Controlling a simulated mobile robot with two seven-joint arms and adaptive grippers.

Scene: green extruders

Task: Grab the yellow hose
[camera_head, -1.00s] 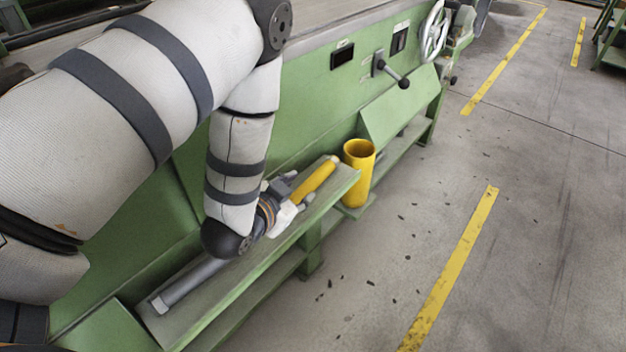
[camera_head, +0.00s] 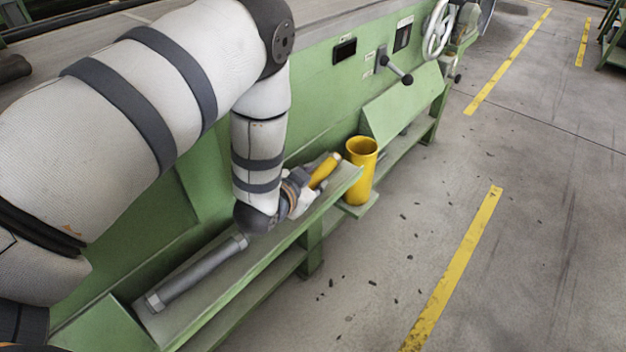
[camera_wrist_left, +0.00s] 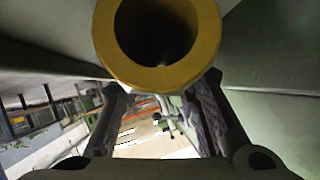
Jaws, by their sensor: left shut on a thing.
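The yellow hose (camera_head: 324,171) is a short tube at the far end of the green machine's shelf (camera_head: 290,243). My left gripper (camera_head: 304,187) is shut on it and hides its near part. I cannot tell whether the hose touches the shelf. In the left wrist view the open round end of the yellow hose (camera_wrist_left: 160,78) faces the camera, just above the two fingers of my left gripper (camera_wrist_left: 158,98). My right gripper is not in view.
A grey metal pipe (camera_head: 200,272) lies along the near part of the shelf. A yellow open-topped cylinder (camera_head: 360,185) stands just beyond the shelf's far end. A black-knobbed lever (camera_head: 394,70) and a handwheel (camera_head: 437,30) stick out from the machine.

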